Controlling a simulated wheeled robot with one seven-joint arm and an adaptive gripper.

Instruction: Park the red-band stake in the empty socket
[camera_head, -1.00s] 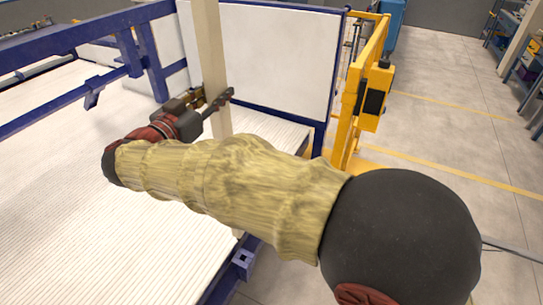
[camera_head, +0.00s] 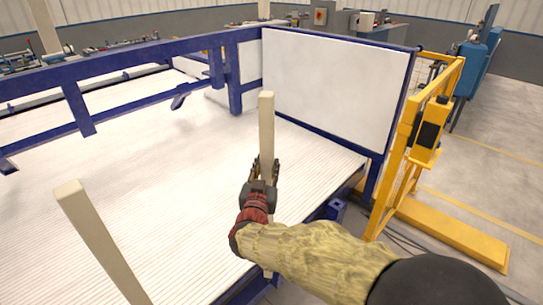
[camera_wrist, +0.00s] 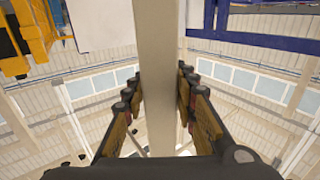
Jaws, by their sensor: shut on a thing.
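My gripper (camera_head: 262,170) is shut around a pale beige square stake (camera_head: 266,125), which stands about upright. Its top end shows above the fingers, and its lower part is mostly hidden behind my gripper and arm. In the wrist view, the stake (camera_wrist: 158,50) runs between the two fingers. No red band shows on it. A second beige stake (camera_head: 98,240) stands tilted in the picture at the lower left; its foot is out of frame. A blue square bracket (camera_head: 336,207), perhaps a socket, sits on the table's near right edge; whether it is empty is unclear.
A wide white ribbed table (camera_head: 150,170) fills the left and middle. Blue rails (camera_head: 130,63) and a white panel (camera_head: 335,85) border its far side. A yellow frame (camera_head: 420,150) stands at the right, with open floor beyond.

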